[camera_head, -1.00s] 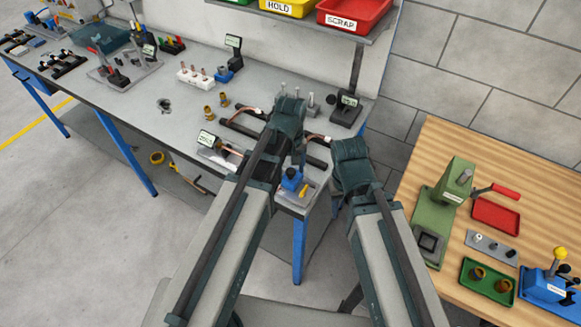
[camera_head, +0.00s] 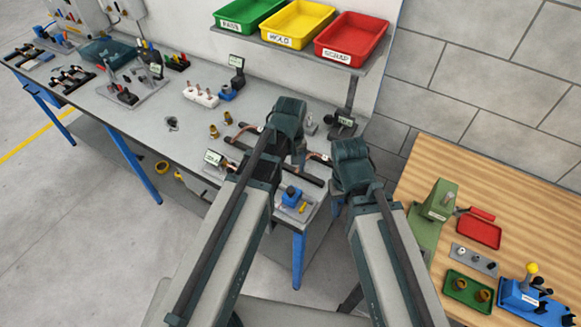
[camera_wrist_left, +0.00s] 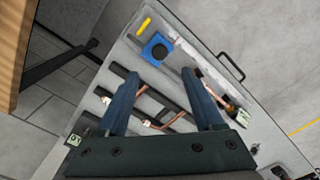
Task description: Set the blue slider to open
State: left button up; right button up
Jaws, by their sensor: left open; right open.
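The blue slider block (camera_head: 291,196) sits on a small grey plate at the near right corner of the workbench, beside a yellow piece (camera_head: 303,208). In the left wrist view the blue block (camera_wrist_left: 157,48) lies beyond my fingers, with the yellow piece (camera_wrist_left: 143,25) next to it. My left gripper (camera_wrist_left: 158,85) is open and empty, above the bench and apart from the block. Its fingers are hidden behind the arm in the head view. The right arm's end (camera_head: 352,165) shows right of the blue block; its gripper fingers are hidden. I cannot read the slider's setting.
Copper tubes (camera_wrist_left: 164,122) lie across dark bars below my left fingers. A small display (camera_head: 213,158) stands left of them. A shelf above holds green (camera_head: 250,14), yellow (camera_head: 297,20) and red (camera_head: 350,36) bins. A wooden table (camera_head: 500,190) with a green press stands at right.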

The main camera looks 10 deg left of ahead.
pick_arm(q)
notch_tip(320, 180, up, 3)
jog(key=shift+r+p, duration=0.2)
jog(key=shift+p, duration=0.9)
pick_arm(e)
notch_tip(320, 180, up, 3)
jog(key=shift+r, duration=0.2)
pick_arm(q)
jog(key=s+d+f+m+b, duration=0.2)
jog(key=s+f+m+b, duration=0.2)
jog(key=f+b, duration=0.3)
jog(key=s+d+f+m+y+b, duration=0.1)
jog(key=s+d+f+m+b, duration=0.1)
jog(key=s+f+m+b, duration=0.2)
jog(key=s+f+b, duration=0.3)
jog(key=shift+d+f+m, duration=0.15)
jog(key=shift+d+m, duration=0.2)
jog(key=shift+m, duration=0.05)
pick_arm(e)
notch_tip(320, 180, down, 14)
jog(key=shift+f, duration=0.2)
pick_arm(q)
jog(key=shift+s+a, duration=0.1)
pick_arm(e)
jog(key=shift+a, duration=0.1)
